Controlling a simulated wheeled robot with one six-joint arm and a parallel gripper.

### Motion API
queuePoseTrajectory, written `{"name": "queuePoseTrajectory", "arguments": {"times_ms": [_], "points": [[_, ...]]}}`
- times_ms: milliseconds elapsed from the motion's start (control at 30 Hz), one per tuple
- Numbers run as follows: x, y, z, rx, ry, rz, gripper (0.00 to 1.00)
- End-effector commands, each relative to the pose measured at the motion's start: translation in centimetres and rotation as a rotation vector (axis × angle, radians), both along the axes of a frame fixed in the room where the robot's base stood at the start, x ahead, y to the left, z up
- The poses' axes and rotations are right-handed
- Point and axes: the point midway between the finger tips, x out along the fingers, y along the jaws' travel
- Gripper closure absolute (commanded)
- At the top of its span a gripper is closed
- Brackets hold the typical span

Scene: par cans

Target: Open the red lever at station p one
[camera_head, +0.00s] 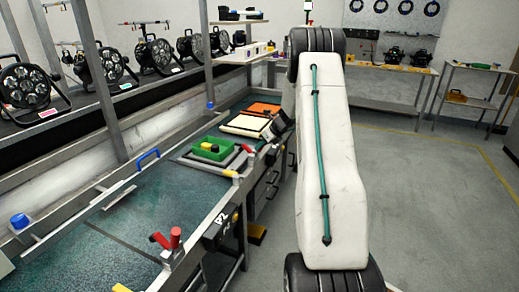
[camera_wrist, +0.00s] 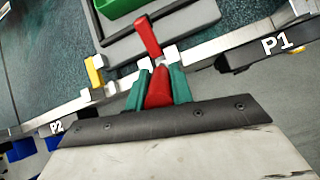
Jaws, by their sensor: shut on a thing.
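In the wrist view, my gripper (camera_wrist: 158,82) has its two green fingers shut on the red lever (camera_wrist: 157,97) at the bench's front rail, beside the P1 label (camera_wrist: 277,43). A second red piece (camera_wrist: 148,37) stands just behind the fingers, tilted, above a pale metal bracket. In the head view, a small red part (camera_head: 268,147) of this station shows beside my dark gripper body.
A green bin (camera_head: 205,153) sits on a grey tray behind the rail. A yellow block (camera_wrist: 94,71) is on the rail to the left. Station P2 (camera_head: 222,216) has its own red levers (camera_head: 175,238) nearer me. Stage lamps (camera_head: 160,55) line the left. Floor at right is clear.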

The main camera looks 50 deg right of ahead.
Motion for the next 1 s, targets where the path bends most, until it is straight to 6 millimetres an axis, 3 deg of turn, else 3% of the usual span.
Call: {"name": "queuePoseTrajectory", "arguments": {"times_ms": [400, 900, 933, 1000], "points": [[1.3, 0.4, 0.5, -0.058, 0.159, 0.000, 1.00], [1.5, 0.6, 0.6, -0.064, 0.177, 0.000, 1.00], [1.5, 0.6, 0.6, -0.065, 0.176, 0.001, 0.75], [1.5, 0.6, 0.6, -0.063, 0.177, 0.001, 0.56]]}}
